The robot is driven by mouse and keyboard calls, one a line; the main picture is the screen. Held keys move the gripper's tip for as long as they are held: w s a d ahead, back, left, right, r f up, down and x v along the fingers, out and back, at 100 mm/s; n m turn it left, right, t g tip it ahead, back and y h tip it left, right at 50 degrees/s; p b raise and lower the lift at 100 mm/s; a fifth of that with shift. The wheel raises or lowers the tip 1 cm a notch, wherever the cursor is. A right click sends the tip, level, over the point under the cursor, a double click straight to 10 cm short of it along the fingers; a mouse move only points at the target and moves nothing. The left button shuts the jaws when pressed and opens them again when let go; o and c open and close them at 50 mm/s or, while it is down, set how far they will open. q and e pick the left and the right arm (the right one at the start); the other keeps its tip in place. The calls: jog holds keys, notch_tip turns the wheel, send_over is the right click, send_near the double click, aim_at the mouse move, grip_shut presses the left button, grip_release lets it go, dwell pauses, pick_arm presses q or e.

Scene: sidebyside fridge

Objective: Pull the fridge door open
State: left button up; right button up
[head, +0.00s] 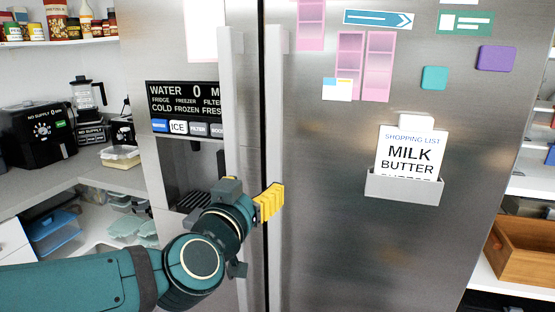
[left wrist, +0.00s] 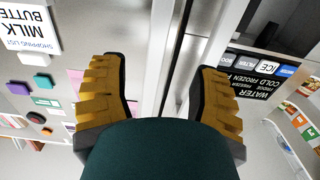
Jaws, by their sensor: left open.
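The fridge is a steel side-by-side model. Its right door (head: 340,240) carries magnets and a shopping list, and its left door (head: 200,40) carries the dispenser. Both doors look shut, with a dark seam between them. The right door handle (head: 278,110) and left door handle (head: 231,110) are long upright pale bars beside the seam. My left gripper (head: 268,203) is in front of the right door handle and hides part of it. In the left wrist view its yellow fingers (left wrist: 163,65) are spread apart, with the seam area between them. I cannot tell whether they touch a handle. My right gripper is not in view.
The counter (head: 40,165) with an air fryer (head: 38,133) and coffee maker (head: 90,97) lies to the left. A wooden crate (head: 522,250) stands on a shelf at the right. The shopping list holder (head: 404,188) sticks out from the right door.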

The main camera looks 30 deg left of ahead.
aim_at(273, 166)
pick_arm(q)
jog(key=p+x, duration=0.2)
jog(key=x, duration=0.1)
jog(key=p+x, duration=0.3)
jog(key=shift+w+d+r, duration=0.15)
jog(key=shift+r, duration=0.05)
jog(key=x, duration=0.4)
jog(key=shift+w+f, duration=0.3)
jog(key=shift+w, duration=0.05)
jog(key=shift+w+a+r, duration=0.1)
jog(key=shift+w+a, duration=0.1)
jog(key=shift+w, duration=0.25)
jog(key=shift+s, duration=0.1)
grip_shut()
